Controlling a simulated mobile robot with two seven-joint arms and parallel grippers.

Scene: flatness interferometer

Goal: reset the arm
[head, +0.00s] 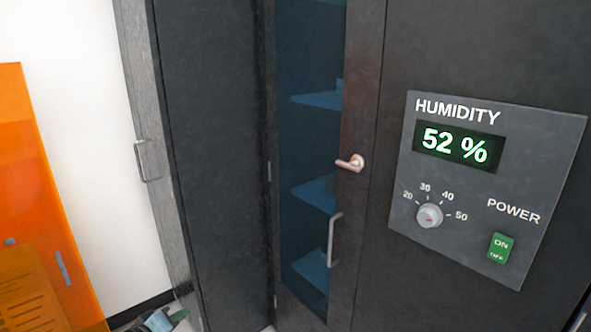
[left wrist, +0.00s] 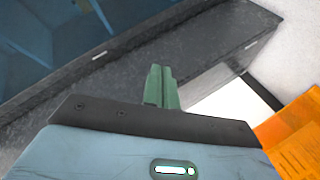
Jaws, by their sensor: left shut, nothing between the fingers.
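My left gripper (head: 181,315) shows only at the bottom edge of the head view, low in front of the dark cabinet, with its green fingertips pointing right. In the left wrist view its two green fingers (left wrist: 161,86) are together, with nothing between them. The fingers appear clear of the cabinet surfaces, though the exact gap cannot be told. Most of my left arm is outside the head view. My right gripper is in neither view.
A dark cabinet (head: 215,150) has a glass door (head: 310,140) with blue shelves, a lever and a handle (head: 333,240). Its humidity panel (head: 480,185) reads 52 %, with a dial and a green power switch. An orange translucent panel (head: 35,190) stands left against a white wall.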

